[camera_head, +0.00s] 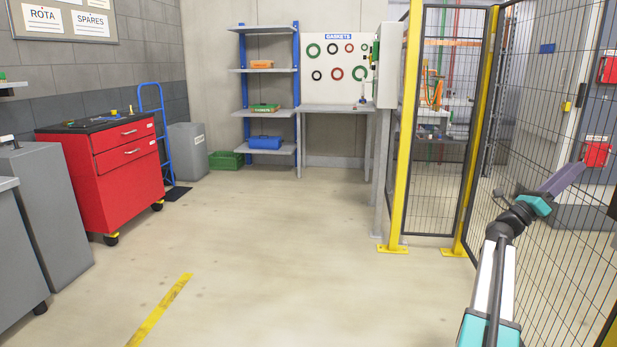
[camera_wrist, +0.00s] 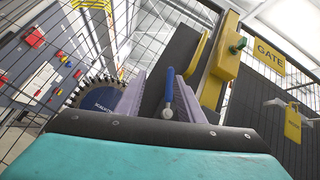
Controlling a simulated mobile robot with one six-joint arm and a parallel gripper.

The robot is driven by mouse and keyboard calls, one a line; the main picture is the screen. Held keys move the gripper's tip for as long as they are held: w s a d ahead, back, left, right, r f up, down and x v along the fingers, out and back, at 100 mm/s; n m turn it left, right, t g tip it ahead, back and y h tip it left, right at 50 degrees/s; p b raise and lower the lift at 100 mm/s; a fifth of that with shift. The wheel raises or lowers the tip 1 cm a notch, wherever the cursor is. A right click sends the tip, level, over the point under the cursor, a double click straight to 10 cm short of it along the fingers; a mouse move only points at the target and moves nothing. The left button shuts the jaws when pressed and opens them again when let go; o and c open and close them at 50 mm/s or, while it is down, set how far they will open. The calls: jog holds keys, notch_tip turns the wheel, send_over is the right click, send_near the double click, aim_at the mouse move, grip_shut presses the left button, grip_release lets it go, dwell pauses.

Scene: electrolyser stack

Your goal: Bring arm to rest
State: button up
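My arm reaches up along the right side of the head view, in front of the mesh fence. My gripper (camera_head: 582,168) points up and to the right, away from the open floor. In the wrist view my gripper (camera_wrist: 161,82) shows two purple-grey fingers standing apart with a gap between them. A slim blue handle with a pale lower end (camera_wrist: 168,88) appears in that gap, against a dark panel. I see no finger closed on it, and cannot tell how far beyond the fingers it is.
The mesh fence with yellow posts (camera_head: 401,130) stands close to my arm. A yellow GATE sign (camera_wrist: 269,55) and a toothed blue disc (camera_wrist: 98,97) show in the wrist view. A red tool cabinet (camera_head: 108,180) stands at left; the middle floor is clear.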

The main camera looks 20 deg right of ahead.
jog(key=w+a+f+n+t+y+p, duration=0.25)
jog(key=w+a+f+n+t, duration=0.4)
jog(key=w, duration=0.45)
jog(key=w+a+f+n+t+y+p, duration=0.1)
jog(key=w+a+f+n+t+p, duration=0.3)
jog(key=w+a+f+t, duration=0.45)
jog(key=w+a+f+n+t+y+p, duration=0.1)
jog(key=w+a+f+n+t+p, duration=0.3)
jog(key=w+a, duration=0.8)
jog(key=w+a+f+n+t+y+p, duration=0.45)
jog(key=w+a+f+n+y, duration=0.4)
jog(key=a+f, duration=0.35)
jog(key=a+f+n+y+p, duration=0.2)
jog(key=a+f+n+y, duration=0.2)
jog(key=a+f, duration=0.5)
jog(key=a+f+n+y+p, duration=0.1)
jog(key=a+f+n+y, duration=0.35)
jog(key=a, duration=0.75)
jog(key=s+a+f+n+g+y+p, duration=0.2)
jog(key=s+a+f+n+g, duration=0.3)
jog(key=s+a+f, duration=0.6)
jog(key=s+a+f+n+g+y+p, duration=0.25)
jog(key=s+a+f+n+g, duration=0.5)
jog(key=s, duration=0.65)
jog(key=s+r+n+g, duration=0.2)
jog(key=s+n+g, duration=0.5)
jog(key=s, duration=1.8)
jog(key=shift+s+n+g, duration=0.25)
jog(key=shift+n+g, duration=0.05)
jog(key=shift+n, duration=0.3)
